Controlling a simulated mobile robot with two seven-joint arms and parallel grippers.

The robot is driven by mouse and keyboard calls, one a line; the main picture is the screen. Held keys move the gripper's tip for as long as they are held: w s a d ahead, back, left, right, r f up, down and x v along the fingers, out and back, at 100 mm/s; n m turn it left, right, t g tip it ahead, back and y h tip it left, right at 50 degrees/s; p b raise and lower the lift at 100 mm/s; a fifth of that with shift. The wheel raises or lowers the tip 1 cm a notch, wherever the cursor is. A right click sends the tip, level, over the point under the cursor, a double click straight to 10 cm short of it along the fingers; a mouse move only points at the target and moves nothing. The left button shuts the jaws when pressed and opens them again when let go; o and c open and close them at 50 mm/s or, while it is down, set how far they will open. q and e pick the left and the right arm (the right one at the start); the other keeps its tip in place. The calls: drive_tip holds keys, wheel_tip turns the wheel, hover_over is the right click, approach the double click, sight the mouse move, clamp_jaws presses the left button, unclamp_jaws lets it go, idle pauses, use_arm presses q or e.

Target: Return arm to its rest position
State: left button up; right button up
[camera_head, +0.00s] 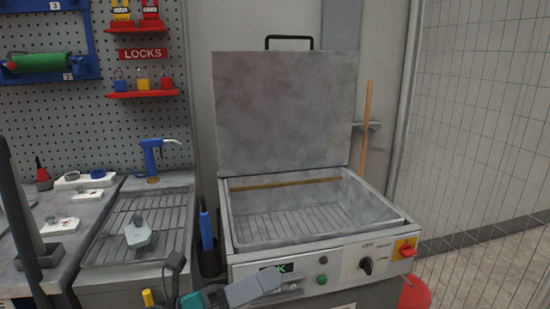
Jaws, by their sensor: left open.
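My left gripper (288,286) shows at the bottom centre, a grey body with a teal part behind it. My right gripper is out of view.
A control panel with a black knob (366,265) and red-yellow switch (404,248) faces me. Left are a grated sink (177,222) holding a grey object (138,234), a blue-handled tool (206,228) in a dark holder, and a cluttered bench. Mesh fencing (480,130) stands right.

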use_arm(q)
drive_tip(key=a+f+n+t+y+p, duration=0.1)
drive_tip(key=a+f+n+t+y, duration=0.5)
drive_tip(key=n, duration=0.8)
drive_tip(key=a+f+n+t+y, duration=0.5)
drive_tip(key=f+n+y, duration=0.2)
drive_tip(key=n, duration=0.6)
drive_tip(key=s+a+f+n+g+y, duration=0.2)
drive_tip(key=s+f+n+g, duration=0.1)
drive_tip(key=s+f+n, duration=0.2)
drive_tip(key=s+a+f+n+g+y+p, duration=0.1)
drive_tip(key=s+a+f+n+g+y, duration=0.2)
drive_tip(key=s+f+n, duration=0.3)
wheel_tip(320, 180, down, 4)
drive_tip(key=shift+s+r, duration=0.15)
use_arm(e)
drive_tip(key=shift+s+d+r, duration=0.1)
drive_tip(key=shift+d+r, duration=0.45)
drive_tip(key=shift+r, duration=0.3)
